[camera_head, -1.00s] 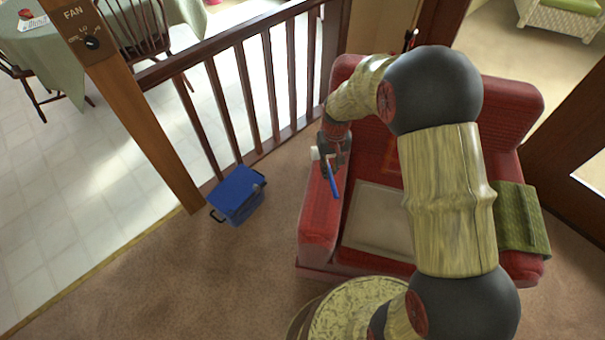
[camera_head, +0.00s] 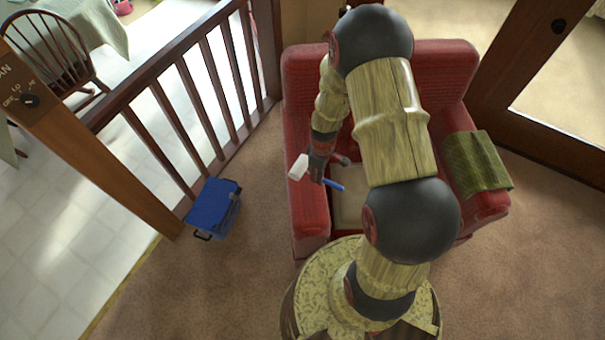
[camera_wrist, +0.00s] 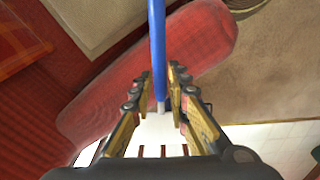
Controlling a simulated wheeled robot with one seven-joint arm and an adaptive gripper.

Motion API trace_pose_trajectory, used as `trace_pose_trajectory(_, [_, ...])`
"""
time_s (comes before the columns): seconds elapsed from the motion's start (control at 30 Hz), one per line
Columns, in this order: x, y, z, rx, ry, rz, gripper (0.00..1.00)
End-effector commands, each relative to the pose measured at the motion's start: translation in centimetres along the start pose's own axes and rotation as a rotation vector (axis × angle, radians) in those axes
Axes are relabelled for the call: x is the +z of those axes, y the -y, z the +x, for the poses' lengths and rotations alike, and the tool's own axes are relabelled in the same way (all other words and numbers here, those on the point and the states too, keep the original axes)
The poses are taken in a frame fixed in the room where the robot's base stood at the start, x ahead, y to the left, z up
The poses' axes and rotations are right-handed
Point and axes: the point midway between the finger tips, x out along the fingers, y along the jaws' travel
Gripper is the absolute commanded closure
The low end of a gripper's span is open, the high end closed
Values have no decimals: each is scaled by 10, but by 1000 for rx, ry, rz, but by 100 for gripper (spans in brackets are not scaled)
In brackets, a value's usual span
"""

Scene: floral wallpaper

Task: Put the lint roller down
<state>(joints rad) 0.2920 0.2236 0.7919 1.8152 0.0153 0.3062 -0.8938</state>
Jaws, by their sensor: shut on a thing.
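The lint roller has a white head (camera_head: 298,167) and a thin blue handle (camera_head: 334,184). My gripper (camera_head: 318,172) is shut on it near where the handle meets the head, above the left arm of the red armchair (camera_head: 309,215). In the wrist view, the blue handle (camera_wrist: 157,45) runs up the picture from between the fingers of my gripper (camera_wrist: 160,100), and the white head (camera_wrist: 157,132) lies behind them. The chair's red arm (camera_wrist: 205,40) shows beneath the handle. The roller appears held clear of the chair, though the exact gap cannot be told.
A blue cooler box (camera_head: 213,207) stands on the carpet left of the chair. A wooden railing (camera_head: 180,75) runs behind it. A green cloth (camera_head: 477,162) hangs over the chair's right arm. A beige pad (camera_head: 347,205) lies on the seat. Carpet at lower left is clear.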

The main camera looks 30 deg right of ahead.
Motion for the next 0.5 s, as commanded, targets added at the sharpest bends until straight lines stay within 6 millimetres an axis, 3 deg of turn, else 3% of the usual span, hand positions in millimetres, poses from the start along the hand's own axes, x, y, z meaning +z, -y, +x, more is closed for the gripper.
trace_pose_trajectory(0.2, [-46,-19,26,-1,1,-2,100])
trace_pose_trajectory(0.33, [-62,-25,51,-2,2,-1,100])
trace_pose_trajectory(0.5, [-77,-32,68,0,0,1,100])
